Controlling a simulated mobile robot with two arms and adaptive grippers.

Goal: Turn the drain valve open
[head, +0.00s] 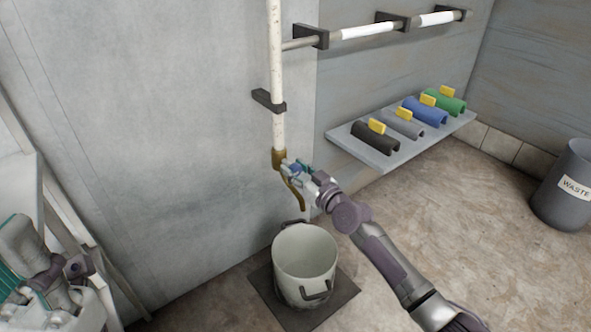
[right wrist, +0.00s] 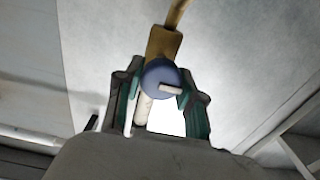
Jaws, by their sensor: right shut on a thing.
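The brass drain valve (head: 279,160) sits at the foot of a white vertical pipe (head: 276,90), with a thin curved spout (head: 297,198) pointing down. My right gripper (head: 297,169) is at the valve, its green-padded fingers (right wrist: 158,98) on either side of the round blue knob (right wrist: 158,74), shut on it. The knob has a pale bar mark, tilted slightly in the right wrist view. The brass body (right wrist: 164,43) shows behind it. In the head view the gripper hides most of the knob. Parts of my left arm show at the lower left; its jaw state is unclear.
A pale bucket (head: 304,255) stands on a dark mat (head: 345,292) below the spout. A wall shelf (head: 385,155) holds several coloured half-round covers with yellow tabs. A grey waste bin (head: 566,190) stands at the right. The floor between is clear.

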